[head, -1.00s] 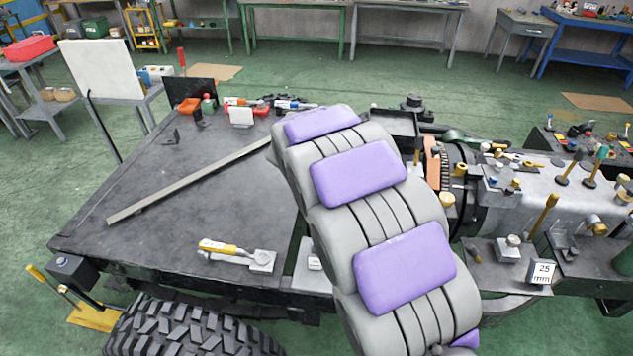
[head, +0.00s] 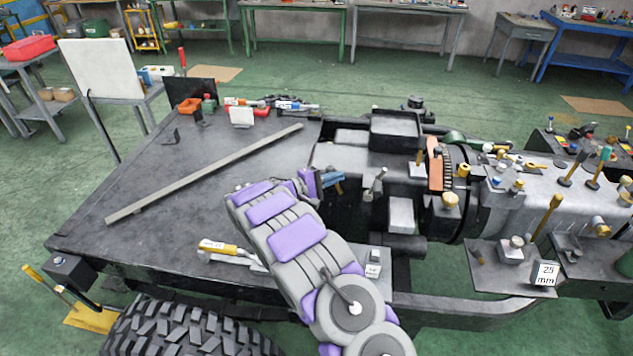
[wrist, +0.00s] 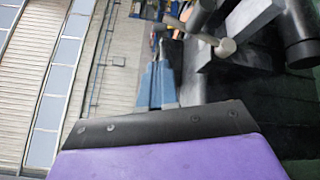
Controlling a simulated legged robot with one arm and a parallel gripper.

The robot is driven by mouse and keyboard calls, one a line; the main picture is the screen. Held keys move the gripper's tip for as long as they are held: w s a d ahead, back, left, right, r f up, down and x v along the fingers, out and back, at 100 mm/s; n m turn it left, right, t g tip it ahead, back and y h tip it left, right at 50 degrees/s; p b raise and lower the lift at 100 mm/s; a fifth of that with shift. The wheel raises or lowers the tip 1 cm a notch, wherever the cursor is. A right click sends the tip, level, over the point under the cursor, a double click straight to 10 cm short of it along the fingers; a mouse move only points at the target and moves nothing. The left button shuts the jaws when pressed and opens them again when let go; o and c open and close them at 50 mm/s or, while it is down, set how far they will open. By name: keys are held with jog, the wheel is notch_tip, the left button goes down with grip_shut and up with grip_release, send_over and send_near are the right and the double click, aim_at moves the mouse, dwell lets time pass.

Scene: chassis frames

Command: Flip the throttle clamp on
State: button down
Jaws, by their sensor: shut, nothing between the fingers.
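My gripper (head: 333,179), with blue fingers, is shut and empty above the middle of the chassis. Its fingers show in the wrist view (wrist: 158,84), behind the dark wrist plate. Just right of the fingertips, in the head view, a small grey lever (head: 376,182) stands on the dark chassis block, apart from them. In the wrist view a rod with a pale rounded end (wrist: 225,47) is near the fingers. A yellow-handled clamp (head: 222,249) lies at the front edge of the plate, its right end hidden by my arm. I cannot tell which part is the throttle clamp.
A long grey bar (head: 205,175) lies across the dark plate. A dark open tray (head: 396,128) stands behind the lever. An orange upright part (head: 435,168) and several yellow-handled levers stand to the right. A tag (head: 545,273) reads 25 mm.

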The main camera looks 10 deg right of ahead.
jog(key=w+a+f+n+t+y+b, duration=0.1)
jog(key=w+a+f+n+t, duration=0.3)
jog(key=a+f, duration=0.9)
jog(key=w+f+t, duration=0.1)
jog(key=t, duration=0.2)
jog(key=shift+a+t, duration=0.4)
jog(key=shift+w, duration=0.2)
jog(key=s+d+b+x, duration=0.1)
jog(key=s+b+x, duration=0.1)
jog(key=x, duration=1)
jog(key=shift+w+d+r+b, duration=0.15)
jog(key=shift+d+r+b, duration=0.35)
jog(key=shift+b, duration=0.1)
jog(key=shift+f, duration=0.1)
jog(key=shift+d, duration=0.1)
